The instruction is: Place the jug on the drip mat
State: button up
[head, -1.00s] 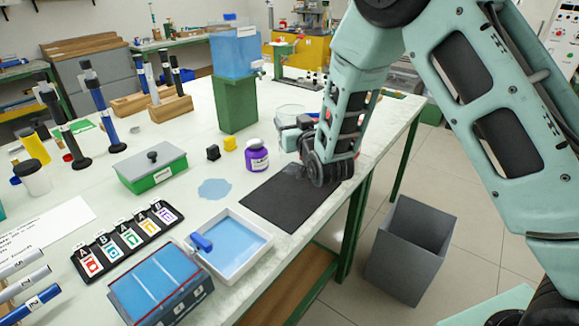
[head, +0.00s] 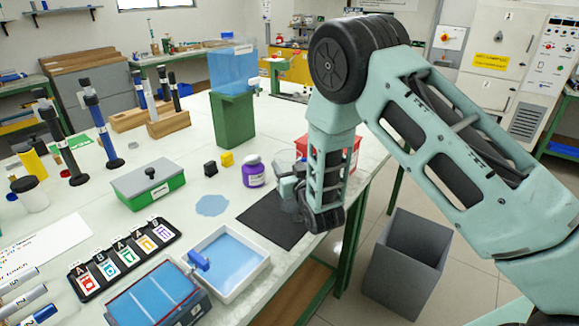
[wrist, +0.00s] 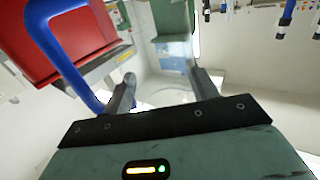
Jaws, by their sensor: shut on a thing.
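The clear jug (head: 287,183) is in my gripper (head: 296,190), partly hidden by my wrist. In the head view it appears at the far edge of the black drip mat (head: 264,228). I cannot tell whether its base touches the mat. In the wrist view the see-through jug (wrist: 165,88) stands between the two fingers of my gripper (wrist: 163,88), which are shut on it. The right part of the mat is hidden behind my gripper.
A purple bottle (head: 253,172) stands left of the jug. A red box (head: 350,150) with a blue handle (wrist: 55,50) is behind my arm. A white tray (head: 262,262) lies in front of the mat. A blue puddle (head: 212,205) is left of it. A grey bin (head: 407,265) stands on the floor.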

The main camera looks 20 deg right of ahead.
jog(key=o, duration=1.1)
jog(key=shift+f, duration=0.15)
jog(key=o, duration=0.4)
jog(key=shift+o, duration=0.2)
